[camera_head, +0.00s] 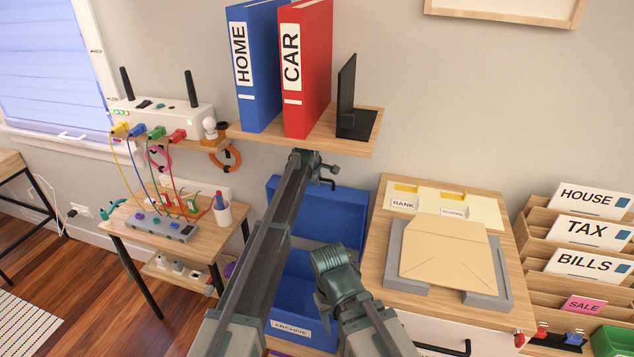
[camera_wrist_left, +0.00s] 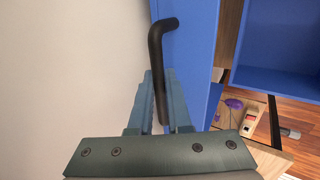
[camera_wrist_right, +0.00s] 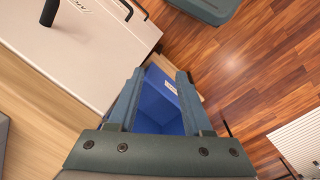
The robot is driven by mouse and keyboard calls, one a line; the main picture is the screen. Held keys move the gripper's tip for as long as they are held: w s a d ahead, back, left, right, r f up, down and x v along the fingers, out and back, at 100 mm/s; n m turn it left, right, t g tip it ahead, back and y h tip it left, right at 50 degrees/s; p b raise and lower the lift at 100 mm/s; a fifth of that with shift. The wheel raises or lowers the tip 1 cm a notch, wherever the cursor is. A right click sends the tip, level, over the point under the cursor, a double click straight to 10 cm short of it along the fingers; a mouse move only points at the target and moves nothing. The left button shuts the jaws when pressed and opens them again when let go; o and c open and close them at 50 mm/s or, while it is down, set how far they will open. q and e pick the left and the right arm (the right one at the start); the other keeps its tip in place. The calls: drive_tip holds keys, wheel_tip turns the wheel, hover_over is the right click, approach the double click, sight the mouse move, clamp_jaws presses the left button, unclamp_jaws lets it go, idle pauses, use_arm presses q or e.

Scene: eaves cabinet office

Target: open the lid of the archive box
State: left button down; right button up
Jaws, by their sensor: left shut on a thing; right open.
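The blue archive box (camera_head: 292,327), labelled ARCHIVE, stands below the wall shelf with its inside showing. Its blue lid (camera_head: 335,210) is raised and stands steeply at the back, near the wall. My left gripper (camera_head: 312,160) is at the lid's upper edge, shut on the black lid handle (camera_head: 330,182). In the left wrist view the handle (camera_wrist_left: 157,42) passes between the fingers, beside the blue lid (camera_wrist_left: 192,40). My right gripper (camera_wrist_right: 160,76) is open and empty, above the blue box (camera_wrist_right: 155,105) in the right wrist view.
The shelf (camera_head: 362,146) with the HOME binder (camera_head: 258,80), CAR binder (camera_head: 310,80) and black bookend (camera_head: 348,105) is just above the left gripper. A wooden-topped cabinet (camera_head: 375,270) stands right of the box. A small table (camera_head: 150,238) with cables is at left.

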use_arm(q)
drive_tip(key=shift+w+d, duration=0.1)
drive_tip(key=shift+w, duration=0.2)
drive_tip(key=c, duration=0.9)
unclamp_jaws()
drive_tip(key=shift+s, duration=0.1)
drive_tip(key=shift+s+r+p, duration=0.15)
drive_tip(key=shift+r+p, duration=0.25)
drive_tip(key=shift+p, duration=0.05)
drive_tip(key=p+v, duration=0.2)
drive_tip(key=v, duration=0.1)
drive_tip(key=shift+s+f, duration=0.2)
drive_tip(key=shift+s, duration=0.05)
drive_tip(key=s+a, duration=0.1)
drive_tip(key=s, duration=0.2)
drive_tip(key=s+a, duration=0.1)
drive_tip(key=s, duration=0.3)
drive_tip(key=s+a, duration=0.1)
drive_tip(key=s, duration=0.2)
drive_tip(key=shift+s+a+f, duration=0.15)
drive_tip(key=shift+s+a, duration=0.1)
drive_tip(key=shift+a, duration=0.1)
